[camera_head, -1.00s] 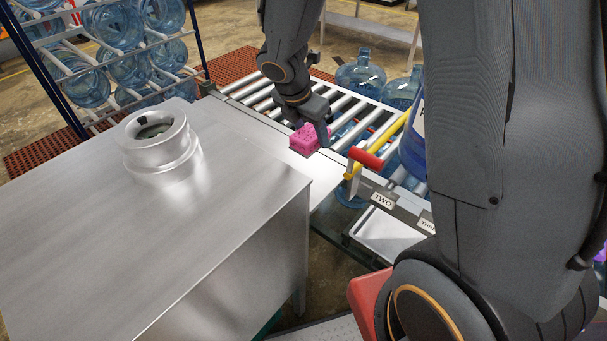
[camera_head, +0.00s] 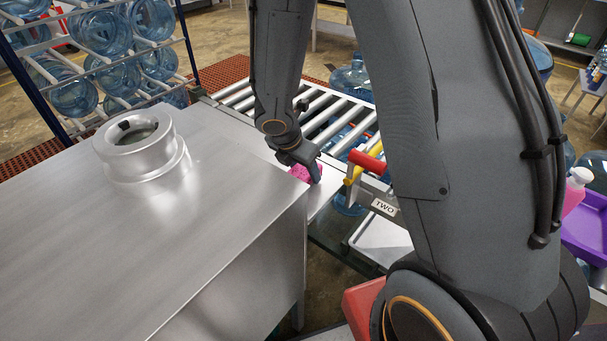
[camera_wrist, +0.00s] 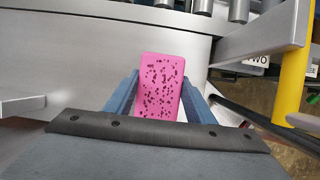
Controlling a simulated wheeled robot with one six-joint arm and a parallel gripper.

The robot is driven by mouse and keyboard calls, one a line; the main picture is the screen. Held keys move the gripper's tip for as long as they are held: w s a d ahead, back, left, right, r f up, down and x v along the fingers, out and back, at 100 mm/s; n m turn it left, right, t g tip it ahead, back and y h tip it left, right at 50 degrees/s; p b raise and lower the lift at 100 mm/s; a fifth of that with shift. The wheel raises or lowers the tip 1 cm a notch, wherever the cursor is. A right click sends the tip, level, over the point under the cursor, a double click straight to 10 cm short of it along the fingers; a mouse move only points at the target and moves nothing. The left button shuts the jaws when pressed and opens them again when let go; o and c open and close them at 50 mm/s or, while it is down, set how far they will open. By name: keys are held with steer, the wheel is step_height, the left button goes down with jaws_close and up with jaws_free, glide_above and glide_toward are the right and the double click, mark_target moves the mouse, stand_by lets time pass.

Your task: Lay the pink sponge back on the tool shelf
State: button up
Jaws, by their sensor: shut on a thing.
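The pink sponge (camera_head: 300,173) is held in my gripper (camera_head: 309,174), near the right edge of the steel counter. In the wrist view the sponge (camera_wrist: 160,86), pink with dark pores, stands between the two blue fingers of my gripper (camera_wrist: 158,98), which are shut on it. A grey metal surface lies beyond it; I cannot tell whether the sponge touches that surface. In the head view my gripper partly hides the sponge. I cannot make out the tool shelf for certain.
The steel counter (camera_head: 90,240) carries a round metal collar (camera_head: 139,145). A roller conveyor (camera_head: 335,105) runs behind, with a red and yellow handle (camera_head: 367,161) beside my gripper. A purple tray (camera_head: 585,230) and a pink bottle (camera_head: 574,192) stand at the right.

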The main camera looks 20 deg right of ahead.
steer(key=shift+f, duration=0.65)
steer(key=shift+f, duration=0.15)
steer(key=o, duration=1.1)
steer(key=p+v, duration=0.1)
steer(key=v, duration=1.1)
steer(key=shift+r, duration=0.25)
steer(key=shift+r, duration=0.1)
